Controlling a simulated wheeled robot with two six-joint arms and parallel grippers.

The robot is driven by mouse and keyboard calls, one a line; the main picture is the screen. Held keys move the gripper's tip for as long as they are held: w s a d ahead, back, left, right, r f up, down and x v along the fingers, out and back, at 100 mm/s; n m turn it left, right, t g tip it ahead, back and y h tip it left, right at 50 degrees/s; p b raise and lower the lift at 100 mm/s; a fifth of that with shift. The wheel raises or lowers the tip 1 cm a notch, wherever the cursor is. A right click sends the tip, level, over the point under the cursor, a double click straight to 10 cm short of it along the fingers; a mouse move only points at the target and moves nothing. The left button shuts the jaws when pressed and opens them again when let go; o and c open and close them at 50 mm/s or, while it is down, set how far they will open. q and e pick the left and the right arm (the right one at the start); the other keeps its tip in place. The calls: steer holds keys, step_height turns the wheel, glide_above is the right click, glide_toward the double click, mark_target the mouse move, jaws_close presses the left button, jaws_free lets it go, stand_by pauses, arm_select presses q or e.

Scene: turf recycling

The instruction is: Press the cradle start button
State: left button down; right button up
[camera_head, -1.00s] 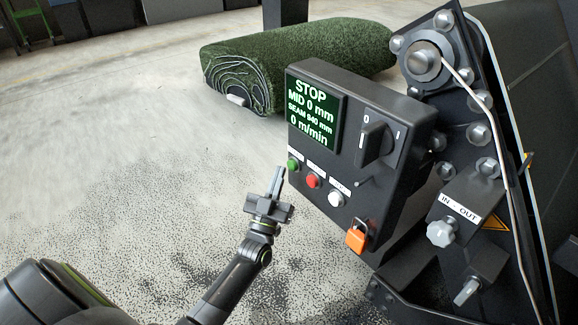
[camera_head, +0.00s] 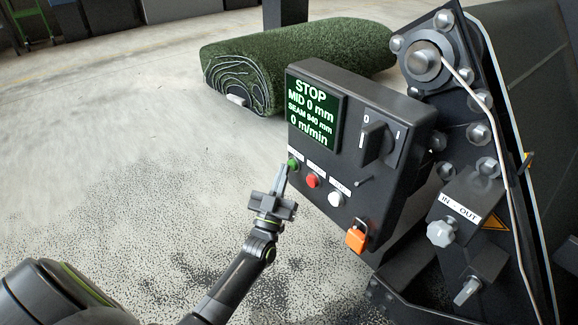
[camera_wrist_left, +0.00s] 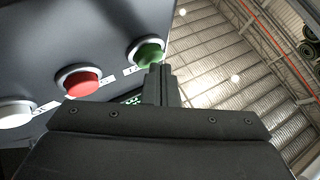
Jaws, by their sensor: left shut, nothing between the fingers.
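The control box (camera_head: 345,205) carries a green button (camera_head: 293,163), a red button (camera_head: 313,181) and a white button (camera_head: 336,199) in a row. Its screen (camera_head: 313,112) reads STOP, MID 0 mm, SEAM 940 mm or similar, 0 m/min. My left gripper (camera_head: 284,172) is shut and empty, its fingertips right by the green button. In the left wrist view, the fingers (camera_wrist_left: 160,82) point up just below the green button (camera_wrist_left: 149,53); I cannot tell whether they touch it. The red button (camera_wrist_left: 77,82) and white button (camera_wrist_left: 15,115) lie to the left. My right gripper is not in view.
A rotary 0-I switch (camera_head: 374,141) and an orange padlock (camera_head: 356,238) are on the same box. The dark machine frame (camera_head: 440,280) with bolts and a knob (camera_head: 441,233) stands at the right. A green turf roll (camera_head: 300,55) lies behind. The floor at left is clear.

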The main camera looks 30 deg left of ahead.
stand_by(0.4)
arm_select(q)
steer(key=shift+s+a+p, duration=0.25)
steer(key=shift+s+p, duration=0.15)
steer(key=shift+s, duration=0.2)
steer(key=s+p, duration=0.1)
steer(key=s+a, duration=0.1)
steer(key=s, duration=0.1)
steer(key=s+a+p, duration=0.1)
steer(key=s, duration=0.1)
steer(key=shift+s+a+p, duration=0.15)
steer(key=shift+s+p, duration=0.1)
steer(key=shift+p, duration=0.05)
stand_by(0.7)
